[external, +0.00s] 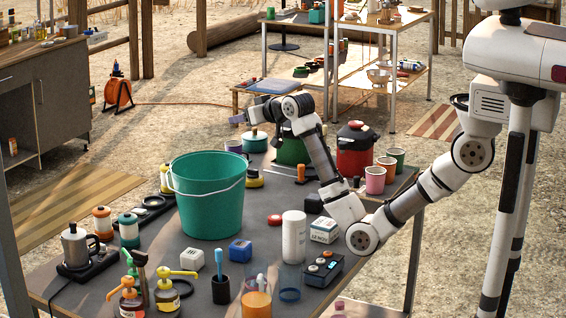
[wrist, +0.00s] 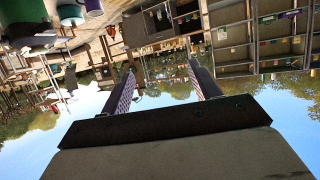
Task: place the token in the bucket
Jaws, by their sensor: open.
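The bucket (external: 210,205) is large, green and upright on the table, with a wire handle. Its inside floor is hidden.
A white canister (external: 293,237), a blue box (external: 240,250) and a white box (external: 192,259) stand near the bucket. A red pot (external: 357,150) and several cups are at the back right. Pump bottles (external: 167,297) crowd the front.

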